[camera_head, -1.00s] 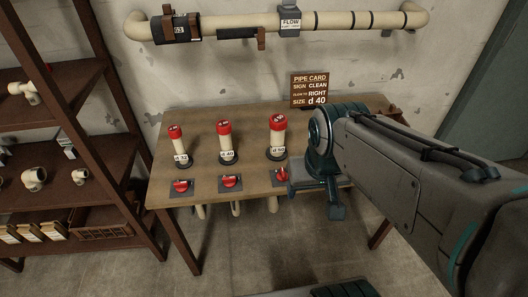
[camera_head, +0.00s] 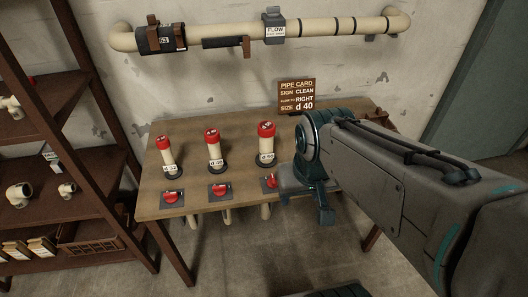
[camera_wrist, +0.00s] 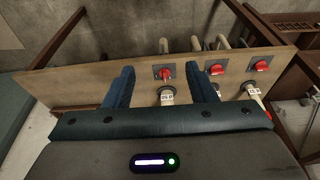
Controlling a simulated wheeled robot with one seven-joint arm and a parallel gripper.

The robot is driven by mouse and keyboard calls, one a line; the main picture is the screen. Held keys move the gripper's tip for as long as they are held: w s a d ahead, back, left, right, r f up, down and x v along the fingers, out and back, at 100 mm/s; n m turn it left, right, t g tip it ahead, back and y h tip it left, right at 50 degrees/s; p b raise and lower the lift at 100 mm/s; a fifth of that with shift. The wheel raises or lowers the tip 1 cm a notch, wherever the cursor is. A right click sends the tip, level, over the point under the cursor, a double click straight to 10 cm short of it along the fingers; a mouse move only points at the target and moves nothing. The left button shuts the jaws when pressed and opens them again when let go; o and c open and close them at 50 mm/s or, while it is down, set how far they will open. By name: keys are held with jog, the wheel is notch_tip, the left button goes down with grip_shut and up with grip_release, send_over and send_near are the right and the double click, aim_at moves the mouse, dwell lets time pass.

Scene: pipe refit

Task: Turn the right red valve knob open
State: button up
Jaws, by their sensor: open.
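The right red valve knob (camera_head: 269,181) sits on a dark plate at the table's front edge, below the d 50 pipe stub (camera_head: 266,143). My gripper (camera_head: 284,184) is just right of it in the head view and hides part of its plate. In the wrist view the same knob (camera_wrist: 163,74) shows between my two open blue fingers (camera_wrist: 158,72). The fingers hold nothing, and I cannot tell whether they touch the knob. The middle knob (camera_head: 219,190) and left knob (camera_head: 171,197) are to its left in the head view.
The wooden table (camera_head: 236,200) also bears two more red-capped stubs and a pipe card (camera_head: 296,95) reading CLEAN, RIGHT, d 40. A beige wall pipe (camera_head: 335,25) runs behind. A brown shelf (camera_head: 75,130) with pipe fittings stands left.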

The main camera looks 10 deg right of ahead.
jog(key=shift+w, duration=0.25)
jog(key=shift+c, duration=1.1)
jog(key=g, duration=0.3)
send_over(273, 178)
notch_tip(273, 178, down, 10)
notch_tip(273, 178, down, 14)
jog(key=shift+r, duration=0.2)
grip_shut()
